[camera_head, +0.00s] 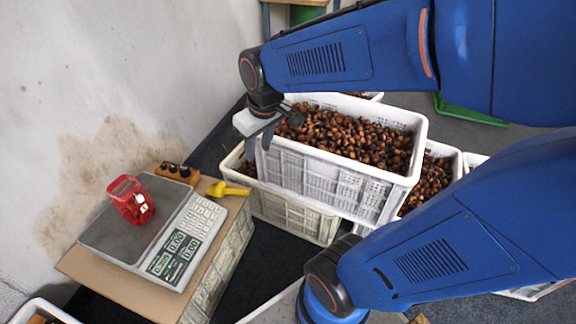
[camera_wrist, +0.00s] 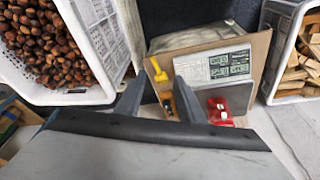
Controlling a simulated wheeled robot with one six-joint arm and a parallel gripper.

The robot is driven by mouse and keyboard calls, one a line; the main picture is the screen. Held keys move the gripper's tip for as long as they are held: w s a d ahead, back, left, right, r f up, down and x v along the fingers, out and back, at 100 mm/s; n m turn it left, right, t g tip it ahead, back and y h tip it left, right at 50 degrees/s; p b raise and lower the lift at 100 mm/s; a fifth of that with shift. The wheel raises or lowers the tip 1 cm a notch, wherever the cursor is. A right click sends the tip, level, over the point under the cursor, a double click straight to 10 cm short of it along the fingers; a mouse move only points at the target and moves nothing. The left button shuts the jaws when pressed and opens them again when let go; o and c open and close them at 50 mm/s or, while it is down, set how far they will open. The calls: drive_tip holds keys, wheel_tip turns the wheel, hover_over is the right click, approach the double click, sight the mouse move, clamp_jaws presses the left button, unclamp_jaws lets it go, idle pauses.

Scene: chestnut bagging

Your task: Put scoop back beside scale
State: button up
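A small yellow object (camera_head: 228,190), which looks like the scoop, lies on the cardboard-topped stand (camera_head: 120,290) to the right of the scale (camera_head: 170,240). It also shows in the wrist view (camera_wrist: 157,70), beyond my fingertips. The scale has a lit green display and carries a red container (camera_head: 132,200) with a white label. My gripper (camera_head: 260,142) is in the air by the left end of the upper chestnut crate, above and to the right of the yellow object. In the wrist view its two fingers (camera_wrist: 160,95) are apart with nothing between them.
A white crate full of chestnuts (camera_head: 345,170) is stacked on other crates right of the scale. A wooden block with black knobs (camera_head: 178,172) stands behind the scale. In the wrist view, a crate of wood pieces (camera_wrist: 292,60) stands right. A wall borders the left.

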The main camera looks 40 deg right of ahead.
drive_tip(key=s+r+m+t, duration=0.1)
drive_tip(key=s+r+m, duration=0.1)
drive_tip(key=s, duration=1)
drive_tip(key=shift+s+d+r+t, duration=0.3)
drive_tip(key=shift+d+r, duration=0.05)
